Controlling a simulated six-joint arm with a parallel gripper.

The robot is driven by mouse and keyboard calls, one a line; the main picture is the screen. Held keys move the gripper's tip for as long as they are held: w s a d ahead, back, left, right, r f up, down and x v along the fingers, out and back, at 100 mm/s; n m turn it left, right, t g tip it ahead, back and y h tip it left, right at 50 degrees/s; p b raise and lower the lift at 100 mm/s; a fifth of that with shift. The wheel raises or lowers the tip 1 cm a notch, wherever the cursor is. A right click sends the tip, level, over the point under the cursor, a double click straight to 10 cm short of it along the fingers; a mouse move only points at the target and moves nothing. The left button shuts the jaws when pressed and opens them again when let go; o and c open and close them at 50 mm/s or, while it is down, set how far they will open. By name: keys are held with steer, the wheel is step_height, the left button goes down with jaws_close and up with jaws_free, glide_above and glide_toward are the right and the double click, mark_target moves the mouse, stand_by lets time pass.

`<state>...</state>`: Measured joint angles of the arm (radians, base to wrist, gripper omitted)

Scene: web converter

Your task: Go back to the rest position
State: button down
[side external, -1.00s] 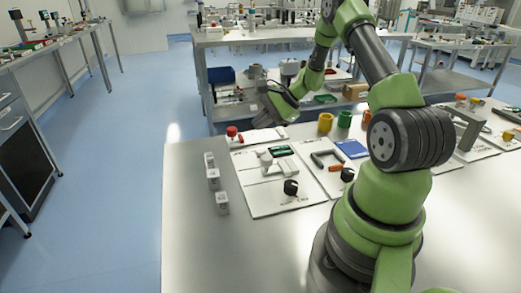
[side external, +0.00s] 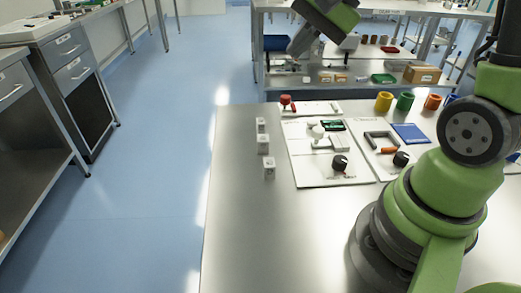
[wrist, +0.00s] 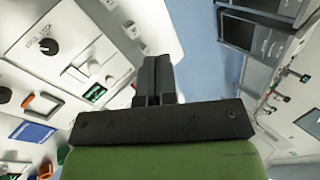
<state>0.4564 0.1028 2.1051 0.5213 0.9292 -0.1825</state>
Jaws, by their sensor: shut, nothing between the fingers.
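My gripper shows in the wrist view (wrist: 157,62) with its two dark fingers together and nothing between them. In the side view its dark end (side external: 300,43) hangs high near the top edge, well above and behind the panels, touching nothing. My green arm links run out of the top of that view, so part of the arm is hidden. No rest position is marked in either view.
A white panel (side external: 305,168) with a black knob (side external: 340,163) lies on the metal table (side external: 235,220). Several small white blocks (side external: 263,144) stand at left. Yellow (side external: 384,101) and green (side external: 405,101) cups stand behind. A red knob (side external: 285,100) sits at the back.

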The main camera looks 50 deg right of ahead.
steer(key=s+a+r+n+t+h, duration=0.1)
steer(key=s+a+r+n, duration=0.1)
steer(key=s, duration=0.4)
steer(key=s+a+r+n+h, duration=0.1)
steer(key=s+a+r+n, duration=0.1)
steer(key=s+a+n, duration=0.3)
steer(key=s, duration=0.2)
steer(key=shift+s+r+n+t, duration=0.3)
steer(key=shift+n+t, duration=0.1)
